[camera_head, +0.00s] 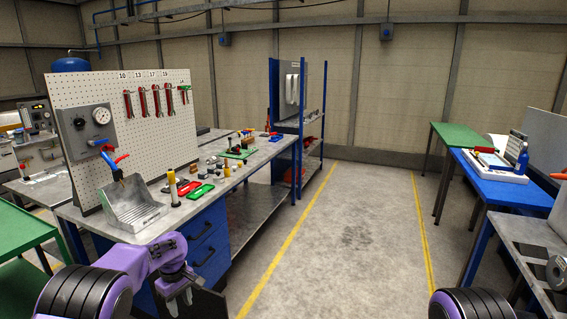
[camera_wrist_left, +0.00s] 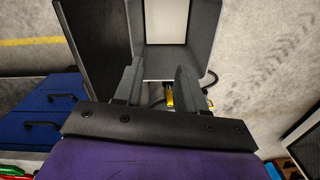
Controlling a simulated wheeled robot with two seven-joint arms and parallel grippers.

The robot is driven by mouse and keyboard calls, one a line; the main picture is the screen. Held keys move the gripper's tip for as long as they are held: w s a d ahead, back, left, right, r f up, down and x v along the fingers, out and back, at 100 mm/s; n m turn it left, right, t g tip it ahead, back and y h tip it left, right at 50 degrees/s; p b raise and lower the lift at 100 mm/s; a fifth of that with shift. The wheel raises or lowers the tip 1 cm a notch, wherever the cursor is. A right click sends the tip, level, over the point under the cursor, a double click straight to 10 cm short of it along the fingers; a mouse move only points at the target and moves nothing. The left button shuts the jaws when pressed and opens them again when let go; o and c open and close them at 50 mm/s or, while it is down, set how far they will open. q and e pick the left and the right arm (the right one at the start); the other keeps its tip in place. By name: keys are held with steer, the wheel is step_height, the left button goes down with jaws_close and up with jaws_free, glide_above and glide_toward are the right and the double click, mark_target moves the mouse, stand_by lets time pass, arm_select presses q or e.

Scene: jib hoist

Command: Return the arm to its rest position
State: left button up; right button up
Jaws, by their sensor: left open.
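My left arm (camera_head: 150,258), purple and black, comes in from the lower left of the head view and bends at the wrist. My left gripper (camera_head: 178,299) hangs pointing down in front of the workbench's blue drawers, below the bench top. In the left wrist view my left gripper (camera_wrist_left: 157,72) has its two grey fingers apart, with nothing between them. A purple and black part of my right arm (camera_head: 472,304) shows at the bottom right of the head view. My right gripper is out of view.
The workbench (camera_head: 163,226) with a grey metal bin (camera_head: 134,206) and tools stands close by the left arm. A pegboard (camera_head: 150,130) rises behind it. A blue table (camera_head: 488,178) stands at right. The floor (camera_head: 345,240) between is clear.

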arm_select(q)
steer(key=s+a+f+m+t+y+b, duration=0.1)
steer(key=s+f+t+b, duration=0.1)
steer(key=s+f, duration=0.6)
steer(key=s+a+f+m+t+y+b, duration=0.1)
steer(key=s+a+f+t, duration=0.15)
steer(key=f, duration=0.95)
steer(key=s+d+f+m+b, duration=0.1)
steer(key=s+f+b, duration=0.1)
steer(key=s, duration=1.4)
steer(key=s+d+f+m+g+y+b, duration=0.1)
steer(key=s+b, duration=0.4)
steer(key=s, duration=1)
step_height(320, 180, down, 2)
steer(key=shift+s+d+f+m, duration=0.15)
steer(key=shift+s+d+m, duration=0.15)
steer(key=shift+s+d, duration=0.15)
